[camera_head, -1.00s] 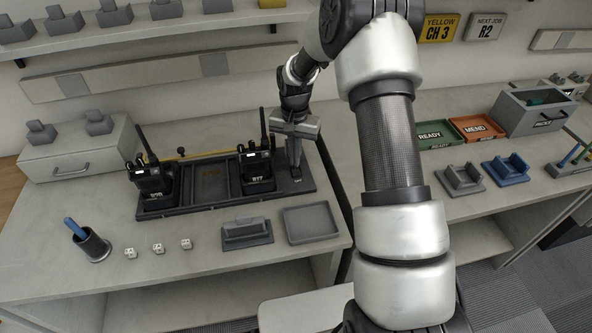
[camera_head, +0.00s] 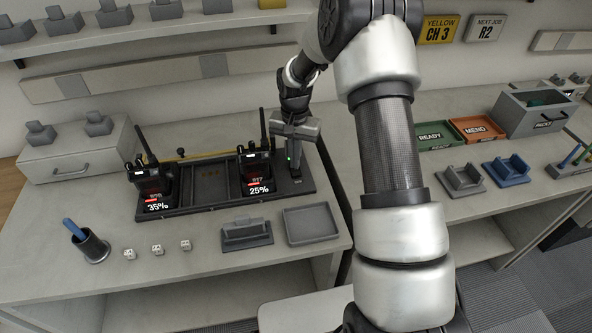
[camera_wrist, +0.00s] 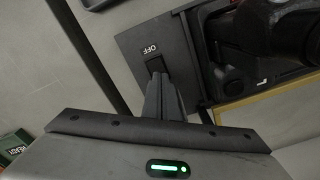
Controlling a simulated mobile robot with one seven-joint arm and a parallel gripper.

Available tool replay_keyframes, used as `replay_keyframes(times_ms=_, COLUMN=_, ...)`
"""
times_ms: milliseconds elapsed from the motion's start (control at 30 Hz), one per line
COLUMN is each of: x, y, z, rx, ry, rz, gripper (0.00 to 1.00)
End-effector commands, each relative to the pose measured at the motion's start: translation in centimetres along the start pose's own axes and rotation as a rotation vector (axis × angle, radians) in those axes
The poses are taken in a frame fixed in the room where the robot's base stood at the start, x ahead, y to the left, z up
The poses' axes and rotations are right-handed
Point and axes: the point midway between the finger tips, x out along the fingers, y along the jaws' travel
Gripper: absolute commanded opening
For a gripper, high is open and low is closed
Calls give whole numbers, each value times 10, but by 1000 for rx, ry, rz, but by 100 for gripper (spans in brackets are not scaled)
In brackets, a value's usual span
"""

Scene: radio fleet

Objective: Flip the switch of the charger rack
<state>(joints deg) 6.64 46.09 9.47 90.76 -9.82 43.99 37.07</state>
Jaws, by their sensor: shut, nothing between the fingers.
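The charger rack (camera_head: 209,201) is a dark tray on the left table holding two black radios, one at the left (camera_head: 151,180) and one at the right (camera_head: 256,170). Their displays are lit, reading 35% and 25% with red bars. The black switch (camera_wrist: 155,65), on a dark plate marked OFF, shows in the wrist view. My gripper (camera_wrist: 158,78) is shut and empty, its fingertips at the switch and partly hiding it. In the head view my gripper (camera_head: 293,165) points down over the rack's right end.
A grey cradle (camera_head: 246,233) and an empty grey tray (camera_head: 311,224) lie in front of the rack. A cup with a blue-handled tool (camera_head: 91,243) and several small white blocks stand at the left front. READY (camera_head: 436,135) and MEND (camera_head: 477,129) trays are on the right table.

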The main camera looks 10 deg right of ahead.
Motion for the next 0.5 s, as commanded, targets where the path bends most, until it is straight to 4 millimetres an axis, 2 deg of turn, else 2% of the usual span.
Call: replay_keyframes(times_ms=500, x=-45, y=0, z=0, rx=0, ry=1, rz=-1, gripper=0)
